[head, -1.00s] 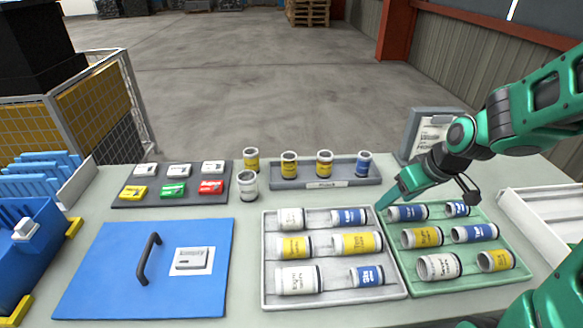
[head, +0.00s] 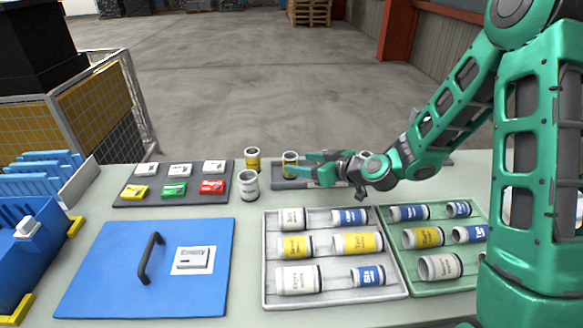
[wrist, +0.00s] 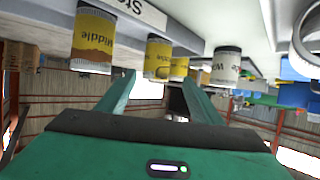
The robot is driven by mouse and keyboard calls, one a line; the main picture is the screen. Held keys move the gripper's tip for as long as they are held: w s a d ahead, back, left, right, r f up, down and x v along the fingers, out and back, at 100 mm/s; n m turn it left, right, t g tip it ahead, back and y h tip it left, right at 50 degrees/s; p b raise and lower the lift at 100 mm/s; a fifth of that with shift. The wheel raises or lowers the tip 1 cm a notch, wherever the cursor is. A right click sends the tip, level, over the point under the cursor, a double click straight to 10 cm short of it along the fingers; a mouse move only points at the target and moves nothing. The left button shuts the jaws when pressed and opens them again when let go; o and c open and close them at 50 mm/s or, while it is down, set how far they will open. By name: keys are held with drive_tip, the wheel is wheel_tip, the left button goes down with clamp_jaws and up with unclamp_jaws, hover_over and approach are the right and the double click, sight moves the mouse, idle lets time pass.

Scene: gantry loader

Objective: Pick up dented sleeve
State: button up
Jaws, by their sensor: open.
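Several labelled sleeves are in view, and I cannot make out a dent on any. One yellow sleeve (head: 252,159) stands on the table left of the grey rack (head: 281,183); another yellow sleeve (head: 290,158) stands at the rack's left end. A white sleeve (head: 248,185) stands in front of the first. My gripper (head: 304,165) is open and empty, pointing left over the rack, close to the rack's left yellow sleeve. It hides much of the rack. The wrist view shows a yellow "Middle" sleeve (wrist: 94,38) and a white-bodied sleeve (wrist: 227,66) outside my fingers (wrist: 155,88).
A grey tray (head: 335,298) and a green tray (head: 437,285) of lying sleeves fill the front right. A blue lid (head: 110,262) with a black handle lies at the left. Coloured boxes sit on a dark mat (head: 150,202). Bare table lies between mat and grey tray.

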sight(296, 160)
drive_tip(key=shift+w+d+x, duration=0.15)
drive_tip(key=shift+x, duration=1.6)
drive_tip(key=shift+w+d+x, duration=0.1)
drive_tip(key=shift+w+x, duration=0.05)
drive_tip(key=shift+x, duration=1.6)
drive_tip(key=shift+r, duration=0.1)
drive_tip(key=c, duration=1.4)
drive_tip(key=shift+c, duration=0.2)
